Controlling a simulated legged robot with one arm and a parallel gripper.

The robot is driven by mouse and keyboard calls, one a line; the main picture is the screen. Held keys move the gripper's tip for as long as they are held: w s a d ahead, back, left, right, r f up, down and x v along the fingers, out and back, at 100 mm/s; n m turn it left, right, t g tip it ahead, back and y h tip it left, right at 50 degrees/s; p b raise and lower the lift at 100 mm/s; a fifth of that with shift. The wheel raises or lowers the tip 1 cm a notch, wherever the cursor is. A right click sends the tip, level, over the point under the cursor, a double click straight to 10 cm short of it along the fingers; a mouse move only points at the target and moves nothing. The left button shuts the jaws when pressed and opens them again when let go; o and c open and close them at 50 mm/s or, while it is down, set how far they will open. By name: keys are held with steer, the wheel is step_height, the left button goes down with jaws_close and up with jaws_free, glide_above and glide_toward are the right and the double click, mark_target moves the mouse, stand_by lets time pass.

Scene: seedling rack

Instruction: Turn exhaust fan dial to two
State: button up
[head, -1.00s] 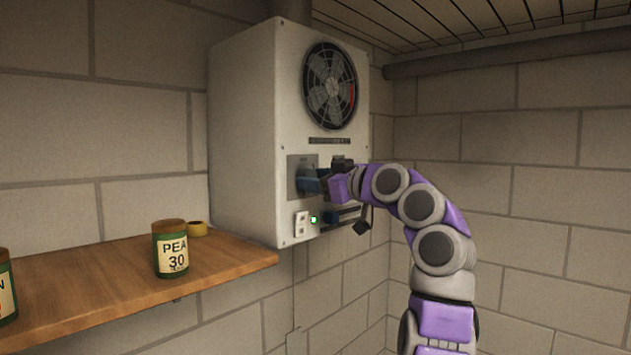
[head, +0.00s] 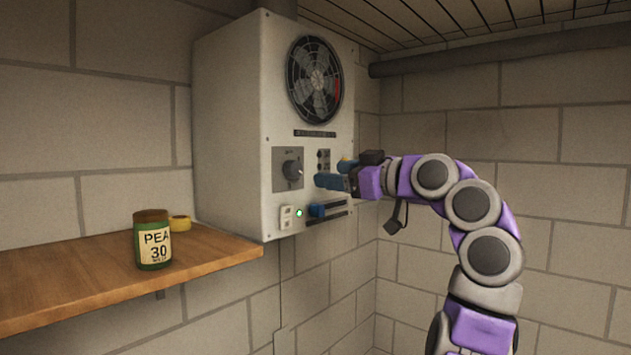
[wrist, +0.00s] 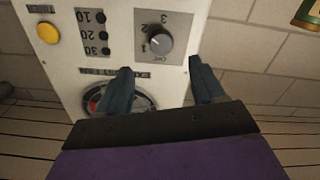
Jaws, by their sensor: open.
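The exhaust fan dial (head: 293,169) is a dark round knob on a grey plate on the front of a white box (head: 232,130). In the wrist view, which is upside down, the dial (wrist: 159,43) shows a pale pointer mark aimed up and left.
The fan (head: 314,79) sits above the dial. A green light (head: 299,213) and a blue slider (head: 317,210) are below. Buttons marked 10, 20, 30 (wrist: 103,34) and a yellow button (wrist: 47,33) are beside it. A wooden shelf (head: 90,283) holds a PEA can (head: 152,240).

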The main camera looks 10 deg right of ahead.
steer(key=b+v, duration=0.1)
steer(key=v, duration=0.6)
steer(key=shift+s+d, duration=0.2)
steer(key=shift+d, duration=0.1)
